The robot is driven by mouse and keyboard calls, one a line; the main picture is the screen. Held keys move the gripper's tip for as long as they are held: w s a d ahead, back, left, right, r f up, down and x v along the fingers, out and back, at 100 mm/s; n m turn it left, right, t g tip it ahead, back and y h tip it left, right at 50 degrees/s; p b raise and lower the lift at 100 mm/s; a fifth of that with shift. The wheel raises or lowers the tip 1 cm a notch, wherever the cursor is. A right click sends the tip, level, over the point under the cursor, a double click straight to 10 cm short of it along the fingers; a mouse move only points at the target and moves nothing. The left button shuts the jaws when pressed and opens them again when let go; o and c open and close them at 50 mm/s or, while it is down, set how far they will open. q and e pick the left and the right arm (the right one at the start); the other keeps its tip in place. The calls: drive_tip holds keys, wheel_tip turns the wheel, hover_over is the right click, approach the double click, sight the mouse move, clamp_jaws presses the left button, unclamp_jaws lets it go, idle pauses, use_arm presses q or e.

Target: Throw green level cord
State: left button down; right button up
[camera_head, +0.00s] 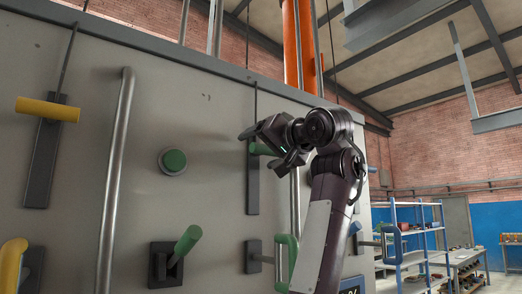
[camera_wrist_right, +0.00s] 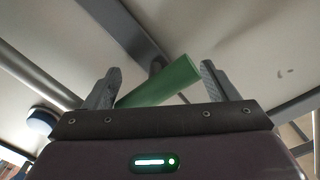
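A green bar handle (camera_head: 262,149) sits on a dark vertical plate (camera_head: 253,190) on the grey panel, with a thin cord running up above it. In the right wrist view the green handle (camera_wrist_right: 165,82) lies slantwise between the two fingers, with its lower end close to the left finger. My right gripper (camera_head: 268,146) is at this handle and partly hides it in the head view. Its fingers (camera_wrist_right: 158,85) are wide apart and not closed on the handle. I cannot tell whether a finger touches it. My left gripper is not in view.
The panel (camera_head: 215,110) also carries a yellow bar handle (camera_head: 47,109), a green button (camera_head: 173,161), a green lever (camera_head: 187,240), a green loop handle (camera_head: 287,258) and a yellow loop handle (camera_head: 12,265). A long metal rail (camera_head: 115,180) stands out left. Blue shelving (camera_head: 415,240) is behind, right.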

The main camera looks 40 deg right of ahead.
drive_tip(key=shift+s+r, duration=0.1)
drive_tip(key=shift+s+d, duration=0.1)
drive_tip(key=shift+s, duration=0.05)
drive_tip(key=s+a+b, duration=0.1)
drive_tip(key=s+b, duration=0.3)
drive_tip(key=s, duration=0.3)
drive_tip(key=shift+s, duration=0.15)
idle(0.5)
